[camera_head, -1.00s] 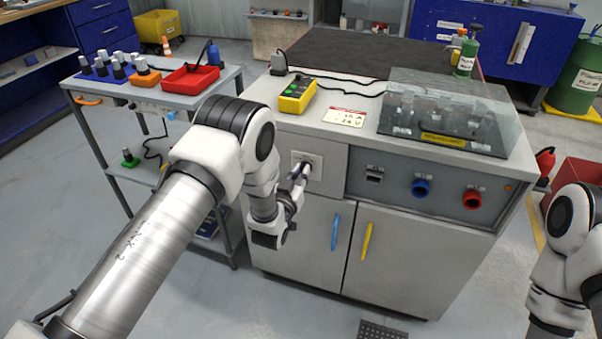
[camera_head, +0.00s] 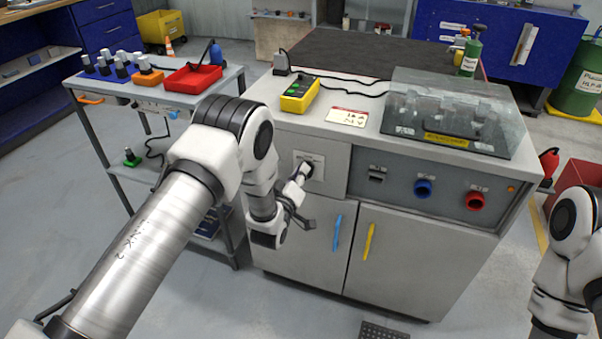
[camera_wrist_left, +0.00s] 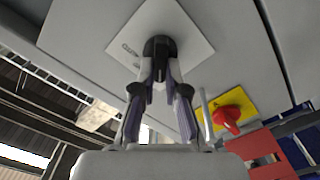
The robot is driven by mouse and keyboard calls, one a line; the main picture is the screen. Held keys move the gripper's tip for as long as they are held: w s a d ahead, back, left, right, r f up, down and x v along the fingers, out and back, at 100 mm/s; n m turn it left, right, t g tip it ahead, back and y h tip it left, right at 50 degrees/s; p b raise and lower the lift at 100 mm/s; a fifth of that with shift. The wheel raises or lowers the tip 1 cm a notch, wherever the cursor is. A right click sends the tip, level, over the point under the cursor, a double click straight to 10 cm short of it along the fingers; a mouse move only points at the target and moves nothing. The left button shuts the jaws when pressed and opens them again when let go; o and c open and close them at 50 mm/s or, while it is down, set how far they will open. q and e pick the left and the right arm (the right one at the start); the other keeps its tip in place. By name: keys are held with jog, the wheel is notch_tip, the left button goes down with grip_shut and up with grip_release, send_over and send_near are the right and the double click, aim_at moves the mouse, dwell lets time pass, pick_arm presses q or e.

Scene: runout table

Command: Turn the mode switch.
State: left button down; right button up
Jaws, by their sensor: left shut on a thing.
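The mode switch is a black knob (camera_wrist_left: 159,45) on a pale square plate (camera_wrist_left: 128,32) in the left wrist view. In the head view its plate (camera_head: 317,163) is on the upper left front of the grey cabinet (camera_head: 420,247). My left gripper (camera_head: 303,174) reaches up to it from the lower left. In the left wrist view my left gripper's fingertips (camera_wrist_left: 160,62) are closed on the knob from both sides. The knob's pointer is hidden, so its setting cannot be read. My right gripper is out of view.
The cabinet front also has a blue knob (camera_head: 423,188), a red knob (camera_head: 474,200) and two door handles. A yellow control box (camera_head: 299,95) sits on top. A grey cart (camera_head: 196,106) stands at the left. A red knob on yellow (camera_wrist_left: 229,117) shows in the left wrist view.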

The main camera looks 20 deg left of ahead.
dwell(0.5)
pick_arm(q)
jog(key=c, duration=1.2)
grip_release()
jog(key=s, duration=1.2)
jog(key=shift+a, duration=0.25)
